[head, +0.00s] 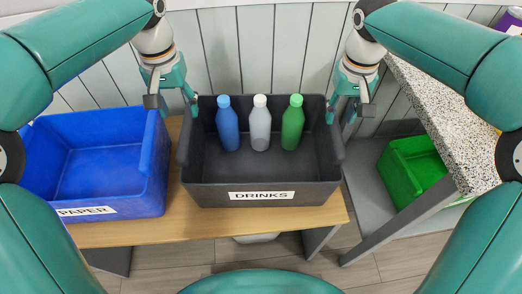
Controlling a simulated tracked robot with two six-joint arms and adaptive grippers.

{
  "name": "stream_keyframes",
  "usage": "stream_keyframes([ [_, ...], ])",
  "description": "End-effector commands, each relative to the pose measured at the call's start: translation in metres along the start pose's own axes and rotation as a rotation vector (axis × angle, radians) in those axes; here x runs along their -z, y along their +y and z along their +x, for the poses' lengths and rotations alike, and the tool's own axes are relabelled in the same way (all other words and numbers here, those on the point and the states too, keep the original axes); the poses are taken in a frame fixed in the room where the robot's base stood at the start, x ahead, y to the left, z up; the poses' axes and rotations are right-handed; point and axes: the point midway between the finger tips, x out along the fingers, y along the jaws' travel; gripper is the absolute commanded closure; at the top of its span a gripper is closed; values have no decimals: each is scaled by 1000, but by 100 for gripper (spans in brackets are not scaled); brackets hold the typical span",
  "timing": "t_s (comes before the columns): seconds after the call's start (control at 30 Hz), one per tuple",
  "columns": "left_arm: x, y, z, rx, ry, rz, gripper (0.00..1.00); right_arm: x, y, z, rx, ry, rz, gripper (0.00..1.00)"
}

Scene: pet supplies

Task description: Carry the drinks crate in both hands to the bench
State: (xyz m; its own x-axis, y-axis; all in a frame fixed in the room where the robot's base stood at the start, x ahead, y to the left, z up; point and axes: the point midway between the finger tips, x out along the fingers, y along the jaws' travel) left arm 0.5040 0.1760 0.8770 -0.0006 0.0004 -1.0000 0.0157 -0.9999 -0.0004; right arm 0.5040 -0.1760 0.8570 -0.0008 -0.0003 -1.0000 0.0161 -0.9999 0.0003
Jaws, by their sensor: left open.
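The dark grey drinks crate (215,193), labelled DRINKS, stands upright on a wooden table (130,233). It holds a blue bottle (228,128), a grey bottle with a white cap (260,128) and a green bottle (292,128), all upright. My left gripper (173,104) is open at the crate's left rim, one finger near the inner side and one outside. My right gripper (349,112) is open at the right rim, its fingers spread on either side. Whether either finger touches the crate cannot be told. A speckled-top bench (425,98) stands at the right.
A blue bin (105,165) labelled PAPER stands close to the crate's left side. A green crate (410,170) sits on a lower grey shelf beneath the bench. A purple item (510,18) is at the top right edge. A panelled wall (255,50) is behind.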

Motion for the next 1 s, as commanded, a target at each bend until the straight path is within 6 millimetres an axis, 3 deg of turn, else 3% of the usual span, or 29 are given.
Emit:
stream_keyframes([
  [0.3, -1, -1, 64, 1, -4, -2, 44, 0, -1, 64, -1, -4, -2, 64],
  [0.5, 0, -1, 91, 0, -2, -3, 44, 0, -1, 91, 0, -3, -2, 64],
  [0.7, 0, -1, 102, -1, -1, -2, 44, 0, -1, 102, 0, 0, -2, 64],
  [1.0, 0, -1, 103, 0, 0, -2, 44, 0, -1, 103, 0, 0, -1, 64],
])
